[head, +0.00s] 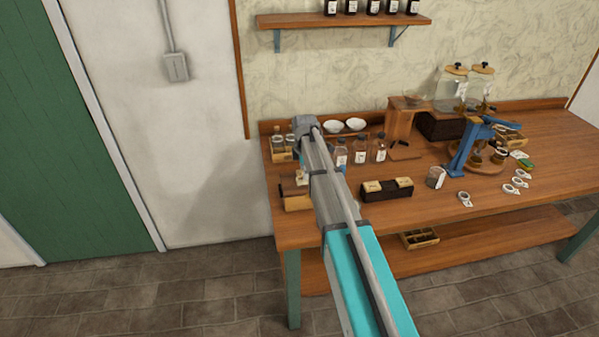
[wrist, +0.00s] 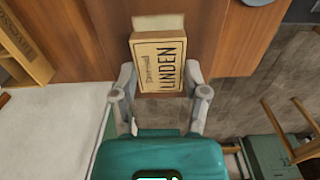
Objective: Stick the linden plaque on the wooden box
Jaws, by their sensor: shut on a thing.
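The linden plaque (wrist: 159,65) is a cream, block-like piece with a dark border and the word LINDEN. In the wrist view it sits between the two fingertips of my gripper (wrist: 160,82), which is shut on it. The wooden box (head: 298,203) stands at the left front corner of the table, with a dark brown top and a lighter front. In the head view my arm hides most of the gripper, and a small pale shape shows just above the box. I cannot tell whether the plaque touches the box.
A crate with jars (head: 283,155) stands behind the box; a lettered tan crate (wrist: 22,45) shows in the wrist view. Bottles (head: 360,152), a dark box with cream labels (head: 387,190) and a blue press (head: 470,145) stand to the right. The white wall is close on the left.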

